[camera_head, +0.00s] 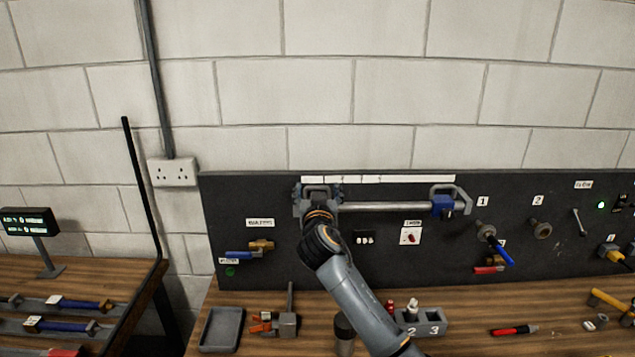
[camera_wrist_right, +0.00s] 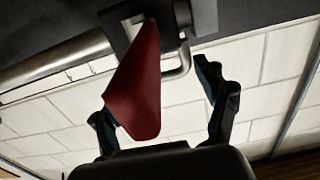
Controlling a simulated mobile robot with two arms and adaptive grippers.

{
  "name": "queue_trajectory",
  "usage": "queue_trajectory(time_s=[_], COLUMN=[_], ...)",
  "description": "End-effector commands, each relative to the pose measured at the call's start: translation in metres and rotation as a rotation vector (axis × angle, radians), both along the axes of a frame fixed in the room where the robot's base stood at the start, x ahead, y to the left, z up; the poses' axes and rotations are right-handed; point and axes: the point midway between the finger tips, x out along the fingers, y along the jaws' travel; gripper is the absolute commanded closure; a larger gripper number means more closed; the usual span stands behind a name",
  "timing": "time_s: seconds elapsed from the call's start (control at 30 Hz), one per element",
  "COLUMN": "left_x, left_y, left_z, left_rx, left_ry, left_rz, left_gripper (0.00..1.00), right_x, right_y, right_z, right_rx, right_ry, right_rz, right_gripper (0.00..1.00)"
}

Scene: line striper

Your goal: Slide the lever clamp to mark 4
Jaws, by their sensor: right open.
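A silver rail (camera_head: 385,207) runs level across the dark panel, under a white marked strip (camera_head: 385,179). The strip's numbers are too small to read. My right gripper (camera_head: 318,193) is at the rail's left end and hides most of what is there. In the right wrist view, a red lever (camera_wrist_right: 140,85) hangs from a dark grey block (camera_wrist_right: 195,18) by the rail (camera_wrist_right: 55,68). I take this to be the lever clamp. The open fingers of my right gripper (camera_wrist_right: 160,95) stand on either side of the lever, apart from it. My left gripper is out of view.
A blue block with a grey bracket (camera_head: 444,206) sits at the rail's right end. Valves and switches are on the panel around it. The bench below holds a grey tray (camera_head: 221,329), a numbered holder (camera_head: 422,322) and a red marker-like tool (camera_head: 513,329).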

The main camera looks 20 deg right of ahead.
Motion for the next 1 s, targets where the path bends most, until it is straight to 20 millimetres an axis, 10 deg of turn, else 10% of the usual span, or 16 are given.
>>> queue_trajectory(time_s=[0.47,0.8,1.0], left_x=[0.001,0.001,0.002], left_y=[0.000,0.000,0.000], left_z=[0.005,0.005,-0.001], left_rx=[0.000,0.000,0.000], left_ry=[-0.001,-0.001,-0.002], left_rz=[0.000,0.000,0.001], left_gripper=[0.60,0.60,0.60], right_x=[0.013,0.013,0.017], right_y=[-0.004,-0.004,-0.004], right_z=[-0.001,-0.001,-0.002], right_rx=[0.000,-0.001,-0.001], right_ry=[0.001,0.001,0.000], right_rz=[0.001,0.000,-0.001], right_gripper=[0.26,0.91,0.92])
